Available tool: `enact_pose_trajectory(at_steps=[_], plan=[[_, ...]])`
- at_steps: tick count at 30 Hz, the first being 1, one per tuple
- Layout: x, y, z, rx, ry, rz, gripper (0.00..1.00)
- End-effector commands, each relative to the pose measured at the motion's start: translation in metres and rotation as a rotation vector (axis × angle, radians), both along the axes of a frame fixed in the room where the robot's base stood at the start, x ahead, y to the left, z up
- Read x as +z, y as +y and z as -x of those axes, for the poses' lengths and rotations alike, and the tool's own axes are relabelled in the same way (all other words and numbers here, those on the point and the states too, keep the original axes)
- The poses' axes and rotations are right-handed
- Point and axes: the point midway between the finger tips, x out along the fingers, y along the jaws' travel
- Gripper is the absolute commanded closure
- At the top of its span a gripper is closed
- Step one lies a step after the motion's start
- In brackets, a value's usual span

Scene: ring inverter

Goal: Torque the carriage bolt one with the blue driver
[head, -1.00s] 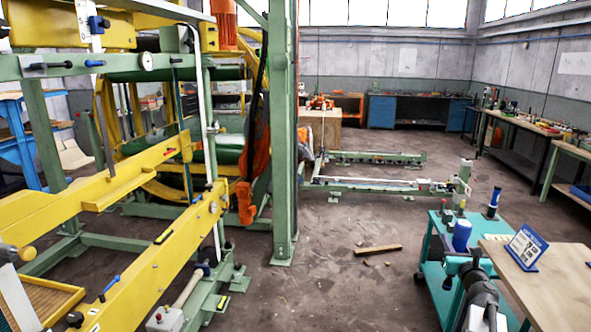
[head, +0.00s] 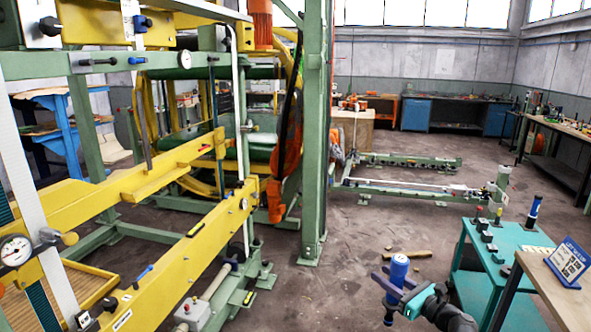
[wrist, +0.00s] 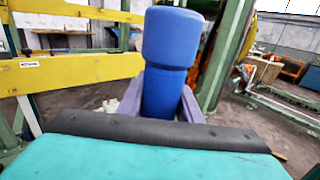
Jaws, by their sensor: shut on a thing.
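My gripper (head: 394,284) is shut on the blue driver (head: 398,268), held upright above the floor at the lower right. In the wrist view the driver's blue handle (wrist: 168,60) stands tall between the purple-grey fingers (wrist: 188,105); its lower end is hidden there. The yellow carriage beams (head: 180,270) run across the left of the head view, apart from the driver. Small black and blue-handled fittings (head: 143,274) sit on the near beam. I cannot tell which fitting is carriage bolt one.
A green post (head: 313,150) stands between the yellow frame and the open floor. A teal cart (head: 490,262) with another blue-handled tool (head: 535,207) is at the right, beside a wooden table (head: 560,300). A wood piece (head: 415,254) lies on the floor. The floor ahead is mostly clear.

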Motion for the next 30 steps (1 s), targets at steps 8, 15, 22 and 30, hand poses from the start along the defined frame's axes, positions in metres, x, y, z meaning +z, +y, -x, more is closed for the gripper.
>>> enact_pose_trajectory(at_steps=[8,15,22,30], plan=[[-0.009,0.076,0.041,0.235,-0.002,-0.002,0.97],[-0.012,0.103,0.06,0.332,-0.002,-0.001,0.97],[-0.012,0.106,0.062,0.34,-0.003,-0.002,0.97],[-0.012,0.105,0.062,0.339,-0.003,-0.002,0.97]])
